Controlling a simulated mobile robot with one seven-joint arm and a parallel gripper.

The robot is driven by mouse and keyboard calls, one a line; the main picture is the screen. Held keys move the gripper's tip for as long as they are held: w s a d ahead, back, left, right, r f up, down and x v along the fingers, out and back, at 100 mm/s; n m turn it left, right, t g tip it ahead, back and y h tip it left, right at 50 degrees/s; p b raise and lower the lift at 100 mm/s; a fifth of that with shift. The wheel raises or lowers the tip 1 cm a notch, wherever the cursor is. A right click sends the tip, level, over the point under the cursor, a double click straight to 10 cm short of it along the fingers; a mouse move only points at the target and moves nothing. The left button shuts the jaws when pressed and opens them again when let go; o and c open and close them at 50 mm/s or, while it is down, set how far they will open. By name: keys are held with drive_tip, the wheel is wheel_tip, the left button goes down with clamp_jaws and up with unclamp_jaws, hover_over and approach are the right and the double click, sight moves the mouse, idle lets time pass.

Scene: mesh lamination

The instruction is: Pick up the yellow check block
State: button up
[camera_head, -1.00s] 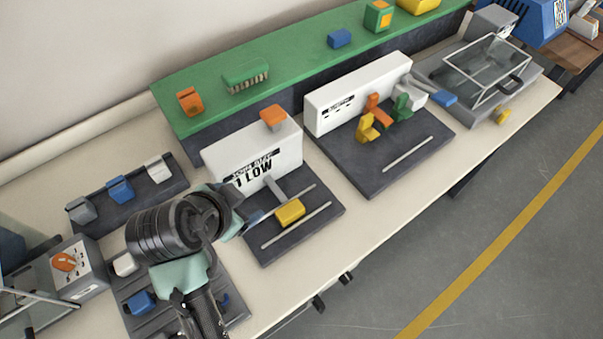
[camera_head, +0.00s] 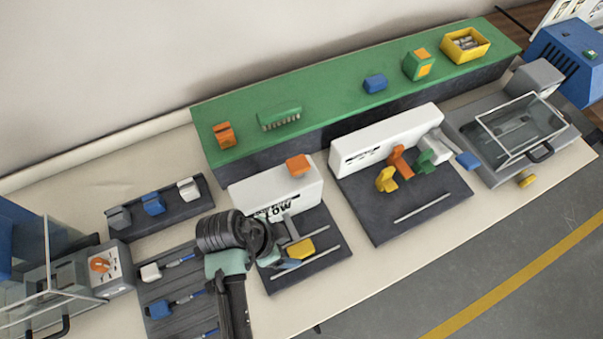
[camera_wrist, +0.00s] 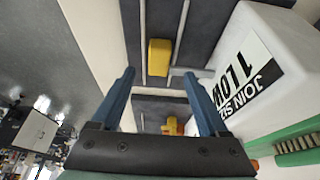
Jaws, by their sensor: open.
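The yellow check block (camera_head: 301,249) lies on the dark base plate between two thin light rails, in front of a white box (camera_head: 275,190). In the wrist view the yellow block (camera_wrist: 159,57) is ahead of my fingers, slightly above their tips and roughly centred between them. My gripper (camera_wrist: 160,80) has two blue fingers, spread open with nothing between them. In the head view my gripper (camera_head: 281,263) is just left of the block, partly hidden by my wrist. I cannot tell from these views how high the fingertips are above the plate.
The white box with lettering stands close behind the block and shows at right in the wrist view (camera_wrist: 262,65). A dark fixture (camera_head: 420,205) with yellow, orange and green clamps stands to the right. A dark rack (camera_head: 160,208) stands left. Cream table (camera_head: 340,285) is bare in front.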

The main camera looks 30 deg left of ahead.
sight(301, 249)
drive_tip(key=shift+d+p+x, duration=0.2)
drive_tip(key=shift+p+x, duration=0.25)
drive_tip(key=shift+x, duration=2.6)
drive_tip(key=shift+w+r, duration=0.1)
clamp_jaws()
